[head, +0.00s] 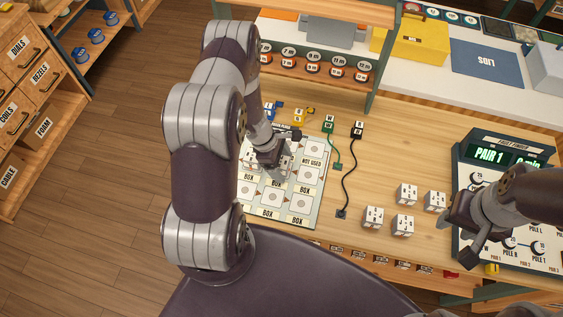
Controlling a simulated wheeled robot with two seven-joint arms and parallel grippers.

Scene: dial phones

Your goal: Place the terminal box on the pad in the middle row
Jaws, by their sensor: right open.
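The board of pads (313,190) lies on the bench, with labels reading BOX and one reading NOT USED. My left gripper (270,165) points down over the board's left and upper part, and my arm hides some pads. Pale box-like shapes show close around its fingers, but I cannot tell whether it grips one. Several white terminal boxes stand on the bench right of the board, among them a front one (373,217), another (402,225) and two behind (407,194) (435,201). My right gripper (468,226) is open and empty, over the left side of the pair tester.
The pair tester (488,154) with a screen reading PAIR 1 stands at the right. A green lead (328,126) and a black lead (357,130) lie behind and right of the board. A shelf of dials (313,68) stands at the back. Clear bench (400,140) lies between leads and tester.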

